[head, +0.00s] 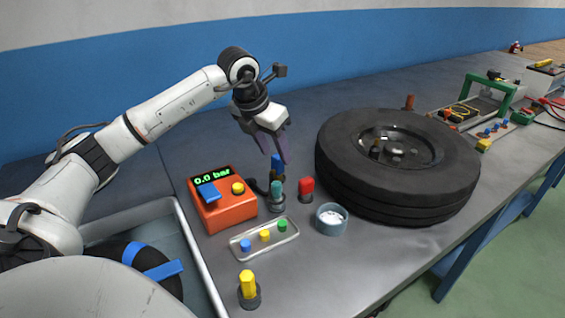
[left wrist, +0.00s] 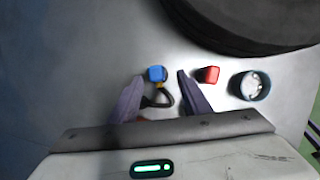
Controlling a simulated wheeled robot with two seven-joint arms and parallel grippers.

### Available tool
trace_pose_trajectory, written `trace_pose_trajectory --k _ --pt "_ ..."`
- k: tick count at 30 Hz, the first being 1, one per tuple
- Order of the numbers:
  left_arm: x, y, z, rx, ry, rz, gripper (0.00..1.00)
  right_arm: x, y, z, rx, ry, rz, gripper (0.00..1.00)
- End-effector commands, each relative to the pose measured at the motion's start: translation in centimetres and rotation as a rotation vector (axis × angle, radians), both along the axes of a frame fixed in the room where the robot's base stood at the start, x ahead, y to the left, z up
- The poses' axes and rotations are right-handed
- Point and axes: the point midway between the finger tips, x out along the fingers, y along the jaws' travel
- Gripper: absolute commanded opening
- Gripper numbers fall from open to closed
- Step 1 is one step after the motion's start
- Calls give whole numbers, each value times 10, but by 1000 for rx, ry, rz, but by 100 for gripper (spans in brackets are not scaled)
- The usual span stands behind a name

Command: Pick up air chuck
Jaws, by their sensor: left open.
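The air chuck (head: 277,164) appears to be the blue-topped piece with a black hose, standing beside the orange inflator box (head: 218,205), whose display reads 0.0 bar. My left gripper (head: 275,155) is open and points down just above the blue top. In the left wrist view, the air chuck (left wrist: 157,74) and its curved black hose lie between the open fingers (left wrist: 161,78), nearer the left finger. I cannot tell whether the fingers touch it. In the head view the fingers partly cover it. My right gripper is not in view.
A large tyre (head: 397,185) lies to the right. A small tray (head: 265,238) with coloured caps and a yellow-topped piece (head: 248,285) are nearer the front.

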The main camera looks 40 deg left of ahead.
Motion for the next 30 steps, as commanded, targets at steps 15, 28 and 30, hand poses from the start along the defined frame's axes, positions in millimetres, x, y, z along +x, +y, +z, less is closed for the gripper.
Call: trace_pose_trajectory --k 15,28,30 --pt "18 7 -56 0 2 0 44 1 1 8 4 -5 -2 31" --pt "20 7 -61 1 -1 -1 24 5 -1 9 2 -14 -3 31" --pt "20 7 -61 1 -1 -1 12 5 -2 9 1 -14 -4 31"
